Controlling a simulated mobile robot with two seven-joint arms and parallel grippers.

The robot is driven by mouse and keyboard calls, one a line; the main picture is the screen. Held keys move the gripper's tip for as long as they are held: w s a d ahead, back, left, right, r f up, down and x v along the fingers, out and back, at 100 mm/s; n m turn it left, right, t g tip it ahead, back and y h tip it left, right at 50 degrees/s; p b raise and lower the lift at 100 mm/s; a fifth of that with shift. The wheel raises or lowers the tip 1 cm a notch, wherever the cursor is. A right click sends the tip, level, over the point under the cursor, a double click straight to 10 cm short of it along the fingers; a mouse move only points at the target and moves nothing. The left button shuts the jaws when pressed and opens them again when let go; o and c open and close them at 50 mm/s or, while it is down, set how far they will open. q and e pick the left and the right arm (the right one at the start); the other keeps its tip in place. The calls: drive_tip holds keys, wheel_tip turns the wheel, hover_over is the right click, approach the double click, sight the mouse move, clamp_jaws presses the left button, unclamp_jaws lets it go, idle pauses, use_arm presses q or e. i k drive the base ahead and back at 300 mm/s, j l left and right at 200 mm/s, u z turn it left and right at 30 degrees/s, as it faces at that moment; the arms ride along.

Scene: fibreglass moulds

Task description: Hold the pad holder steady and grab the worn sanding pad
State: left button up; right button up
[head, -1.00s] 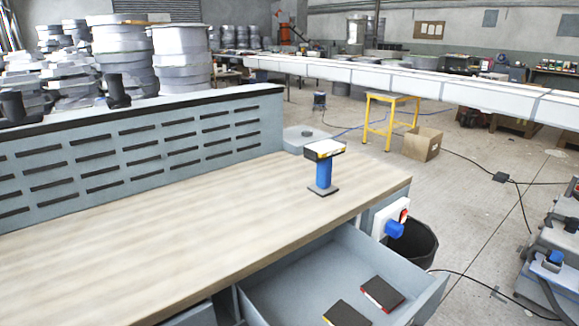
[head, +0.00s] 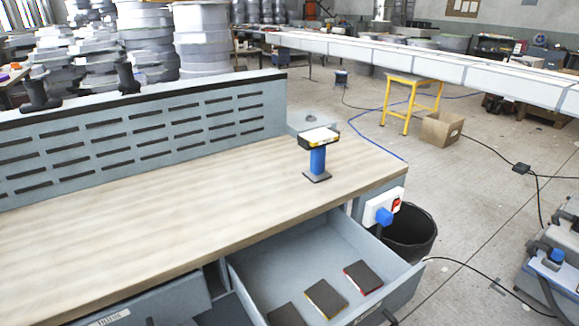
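The pad holder (head: 318,162) stands upright on the wooden bench top near its right end. It has a blue handle on a dark square foot. A pad with a white upper face and a dark, yellow-marked edge (head: 319,138) sits on its top; I cannot tell how worn it is. Neither of my grippers shows in the head view.
An open drawer (head: 290,257) below the bench (head: 150,200) holds several dark pads, including one with a red edge (head: 363,277). A black bin (head: 410,235) stands beside the bench end, under a socket box (head: 384,207). The bench top left of the holder is clear.

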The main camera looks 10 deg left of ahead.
sight(321, 136)
drive_tip(key=i+l+u, duration=0.2)
drive_tip(key=l, duration=0.2)
drive_tip(key=l+u, duration=0.2)
drive_tip(key=l, duration=0.2)
drive_tip(key=i+l+u, duration=0.1)
drive_tip(key=l+u, duration=0.35)
drive_tip(key=l, duration=0.35)
drive_tip(key=l+u, duration=0.5)
drive_tip(key=l, duration=0.35)
